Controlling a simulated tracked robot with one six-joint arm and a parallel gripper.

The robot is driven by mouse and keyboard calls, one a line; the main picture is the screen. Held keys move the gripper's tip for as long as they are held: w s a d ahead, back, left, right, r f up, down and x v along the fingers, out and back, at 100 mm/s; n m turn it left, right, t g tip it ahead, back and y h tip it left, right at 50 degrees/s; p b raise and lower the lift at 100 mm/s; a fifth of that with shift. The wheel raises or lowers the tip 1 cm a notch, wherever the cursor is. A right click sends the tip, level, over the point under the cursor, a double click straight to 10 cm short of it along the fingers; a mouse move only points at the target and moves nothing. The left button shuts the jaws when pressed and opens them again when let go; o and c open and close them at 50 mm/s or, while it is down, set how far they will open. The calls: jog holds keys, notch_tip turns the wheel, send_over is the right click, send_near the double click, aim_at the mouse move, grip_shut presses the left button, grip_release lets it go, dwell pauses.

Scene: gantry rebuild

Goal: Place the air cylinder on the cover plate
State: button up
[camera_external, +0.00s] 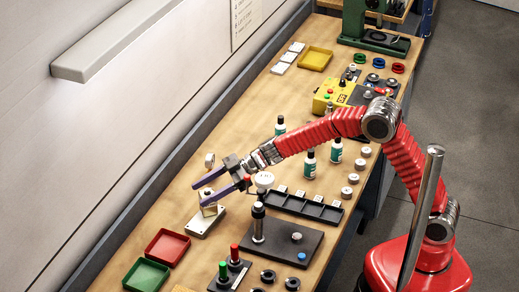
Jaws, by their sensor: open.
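My gripper (200,194) has two purple fingers, spread apart, and reaches left over the bench. Below the fingertips a pale grey plate (199,225), which looks like the cover plate, lies on the wood. A small brass-coloured block (210,210) stands on or just above this plate, under the nearer finger. The finger partly hides the block, and I cannot tell if they touch. No part is clearly the air cylinder; the block may belong to it. A small pale round piece (209,160) shows just beyond the gripper.
A red tray (167,247) and a green tray (146,275) lie at the near left. A dark base with a post (258,222), a black divided tray (301,206) and several bottles crowd the right. The wood left of the gripper is clear.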

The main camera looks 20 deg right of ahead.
jog(key=shift+r, duration=2.2)
